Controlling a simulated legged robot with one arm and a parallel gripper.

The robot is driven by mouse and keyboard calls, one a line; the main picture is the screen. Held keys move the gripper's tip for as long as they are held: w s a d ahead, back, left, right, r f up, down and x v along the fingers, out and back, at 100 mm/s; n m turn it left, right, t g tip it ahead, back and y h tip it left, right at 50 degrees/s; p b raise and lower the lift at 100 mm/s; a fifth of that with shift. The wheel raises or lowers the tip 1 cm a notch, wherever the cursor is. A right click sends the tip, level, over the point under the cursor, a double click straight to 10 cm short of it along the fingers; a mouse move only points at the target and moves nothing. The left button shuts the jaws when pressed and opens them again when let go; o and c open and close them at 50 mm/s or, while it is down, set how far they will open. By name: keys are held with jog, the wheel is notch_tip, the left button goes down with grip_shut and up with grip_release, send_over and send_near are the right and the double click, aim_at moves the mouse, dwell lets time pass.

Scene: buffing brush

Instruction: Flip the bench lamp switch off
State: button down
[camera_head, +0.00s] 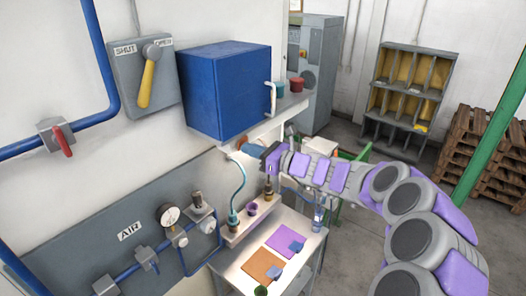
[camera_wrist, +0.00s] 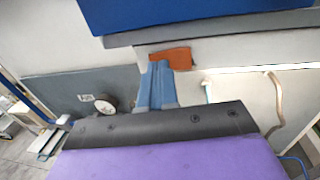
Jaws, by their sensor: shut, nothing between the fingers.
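A teal curved gooseneck (camera_head: 240,185), which looks like the bench lamp, rises from a shelf above the small workbench (camera_head: 236,266). A small orange-brown piece (camera_head: 241,143) is on the wall under the blue cabinet. It shows as an orange-brown plate in the wrist view (camera_wrist: 175,56); I cannot tell for sure whether it is the lamp switch. My gripper (camera_head: 249,148) is shut and empty, just under the cabinet's shelf. In the wrist view its blue-grey fingers (camera_wrist: 158,68) reach up and partly cover the plate; contact cannot be told.
The blue cabinet (camera_head: 226,90) and its shelf (camera_head: 285,111) overhang my gripper closely. A yellow-handled lever (camera_head: 147,82) and a grey AIR panel (camera_head: 90,255) with gauges are at left. Orange (camera_head: 262,265) and purple (camera_head: 264,237) mats lie on the workbench. A pigeonhole rack (camera_head: 409,95) and pallets stand behind.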

jog(key=shift+w+a+r, duration=0.1)
jog(key=shift+w+a, duration=0.05)
jog(key=shift+a, duration=0.1)
jog(key=shift+b, duration=0.3)
jog(key=shift+a+r+m+t+h+b, duration=0.1)
jog(key=shift+a+m+t+h+b, duration=0.15)
jog(key=shift+m+t+h+b, duration=0.5)
jog(key=shift+s, duration=0.25)
jog(key=s+a+b+v, duration=0.1)
jog(key=s+v, duration=0.1)
jog(key=v, duration=1)
jog(key=shift+s+f, duration=0.2)
jog(key=shift+f, duration=0.1)
